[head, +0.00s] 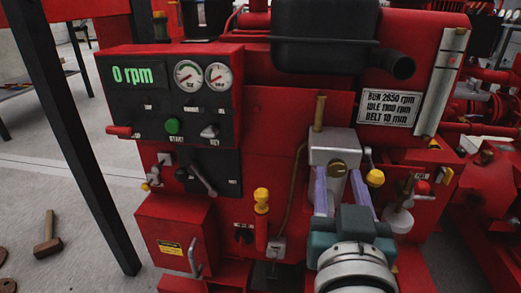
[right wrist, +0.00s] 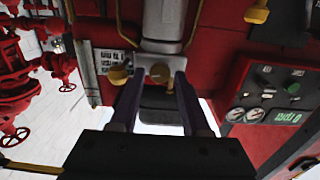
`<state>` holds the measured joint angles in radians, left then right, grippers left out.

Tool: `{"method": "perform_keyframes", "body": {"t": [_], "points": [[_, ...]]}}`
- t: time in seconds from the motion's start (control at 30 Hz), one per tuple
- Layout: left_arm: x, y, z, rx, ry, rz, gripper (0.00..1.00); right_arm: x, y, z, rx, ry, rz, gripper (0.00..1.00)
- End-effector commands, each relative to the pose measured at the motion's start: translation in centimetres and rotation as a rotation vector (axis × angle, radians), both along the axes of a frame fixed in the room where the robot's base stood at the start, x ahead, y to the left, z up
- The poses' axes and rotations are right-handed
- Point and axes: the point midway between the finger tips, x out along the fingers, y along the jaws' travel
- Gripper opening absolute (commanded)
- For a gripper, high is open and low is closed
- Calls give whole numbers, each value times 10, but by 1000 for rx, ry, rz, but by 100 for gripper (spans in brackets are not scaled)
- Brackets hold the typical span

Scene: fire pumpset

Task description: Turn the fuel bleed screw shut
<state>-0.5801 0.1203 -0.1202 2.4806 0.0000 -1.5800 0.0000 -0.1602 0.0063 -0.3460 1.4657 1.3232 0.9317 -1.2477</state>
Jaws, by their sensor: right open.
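The fuel bleed screw appears to be the round brass screw head (head: 338,168) on the front of a silver-grey block (head: 328,148) in the head view. The brass screw also shows in the right wrist view (right wrist: 160,73). My right gripper (head: 338,184) is open, with its two purple fingers pointing at the block. In the right wrist view my right gripper (right wrist: 159,82) has one fingertip on each side of the screw, with gaps visible. I cannot tell how deep the fingertips reach. My left gripper is not in view.
A yellow knob (head: 375,178) sits close right of the fingers. A yellow-topped handle (head: 261,198) and a brown hose (head: 297,190) are to the left. The control panel (head: 170,98) reads 0 rpm. A dark post (head: 72,130) stands at the left.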

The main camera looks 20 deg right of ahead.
Motion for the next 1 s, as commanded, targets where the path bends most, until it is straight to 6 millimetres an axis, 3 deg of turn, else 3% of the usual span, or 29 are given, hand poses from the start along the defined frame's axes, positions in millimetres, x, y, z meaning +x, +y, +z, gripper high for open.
{"method": "perform_keyframes", "body": {"t": [0.37,0.8,1.0], "points": [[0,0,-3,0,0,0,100,9,-5,0,1,1,0,47],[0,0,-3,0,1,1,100,8,-5,0,0,0,0,0],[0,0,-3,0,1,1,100,8,-5,0,1,1,0,0]]}}
